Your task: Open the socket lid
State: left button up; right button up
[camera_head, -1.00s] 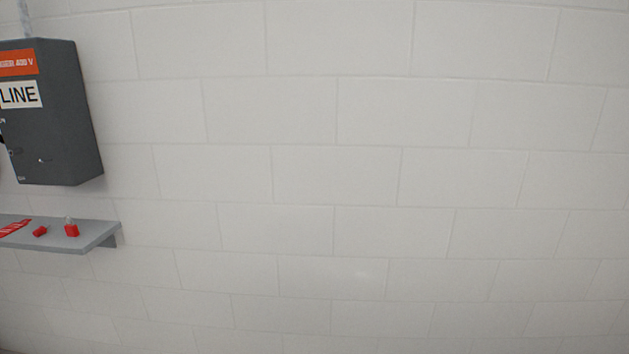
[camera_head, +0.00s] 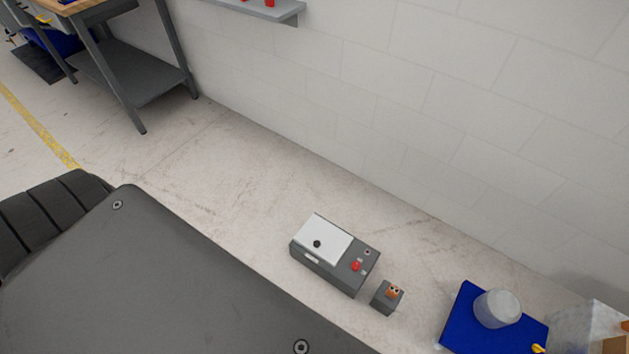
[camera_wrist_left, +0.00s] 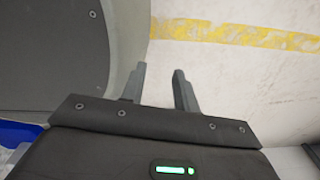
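A grey box (camera_head: 320,273) with a white lid (camera_head: 321,239) stands low in front of the wall in the head view. The lid lies flat and has a black knob. A red button and a small dark fitting sit beside it on the box top. A small grey block (camera_head: 386,299) with an orange top stands just right of the box. I cannot tell which of these is the socket lid. My left gripper (camera_wrist_left: 160,68) shows in the left wrist view, fingers apart and empty, over bare floor. My right gripper is out of view.
A blue mat or tray (camera_head: 461,319) with a pale cylinder (camera_head: 497,308) lies at the lower right. A grey-legged workbench (camera_head: 140,75) stands at the upper left. A wall shelf (camera_head: 262,9) is at the top. Pale floor is clear between bench and box.

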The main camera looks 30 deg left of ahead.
aim_at(323, 237)
jog(key=u, duration=1.1)
jog(key=i, duration=0.2)
jog(key=u, duration=0.15)
